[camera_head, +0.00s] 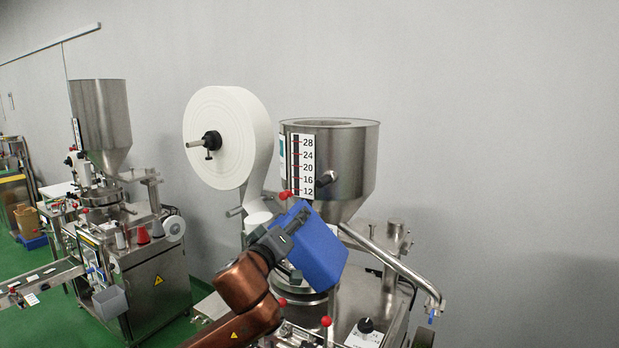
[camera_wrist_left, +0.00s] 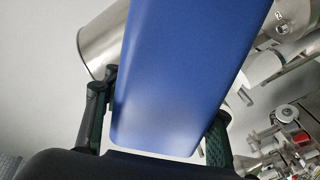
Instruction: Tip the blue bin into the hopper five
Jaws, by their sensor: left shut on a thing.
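The blue bin (camera_head: 318,252) is tilted and held in the air in front of the near packing machine, below the rim of its hopper. My left gripper (camera_head: 290,222) is shut on it. In the left wrist view the blue bin (camera_wrist_left: 185,75) fills the middle, between the two fingers of my left gripper (camera_wrist_left: 160,140). The steel hopper (camera_head: 358,160) stands behind and above the bin, with an open round top and a number scale on its front. The hopper (camera_wrist_left: 103,42) also shows in the left wrist view, behind the bin. The inside of the bin is hidden. My right gripper is not in view.
A large white paper roll (camera_head: 228,135) stands left of the hopper. A bent steel pipe (camera_head: 395,265) runs down to the right of the bin. A second packing machine (camera_head: 150,290) with its own hopper (camera_head: 100,115) stands farther left. The space above the hopper is clear.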

